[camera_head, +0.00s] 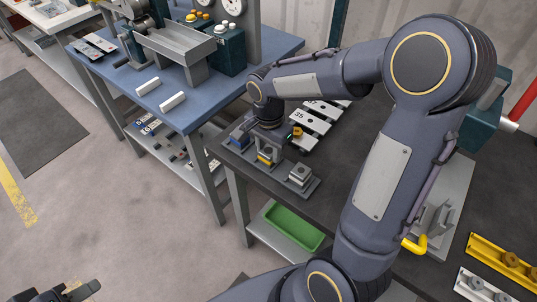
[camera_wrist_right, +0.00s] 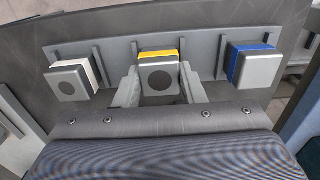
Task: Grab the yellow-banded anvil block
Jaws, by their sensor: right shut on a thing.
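The yellow-banded anvil block (camera_wrist_right: 158,76) sits in the middle of a grey rack (camera_wrist_right: 112,49), between a white-banded block (camera_wrist_right: 74,82) and a blue-banded block (camera_wrist_right: 254,66). My right gripper (camera_wrist_right: 159,88) has one finger on each side of the yellow-banded block and is shut on it. In the head view the yellow-banded block (camera_head: 265,159) shows low under my right gripper (camera_head: 268,149), partly hidden by it. The block still appears to be in its rack slot. My left gripper (camera_head: 72,291) is at the bottom left, far from the rack, cut off by the frame edge.
The rack stands at the front edge of a dark table (camera_head: 350,150). Numbered plates (camera_head: 309,121) lie behind it. A green bin (camera_head: 293,226) is on the shelf below. A blue bench (camera_head: 205,105) with a machine stands to the left. My right arm hides much of the table.

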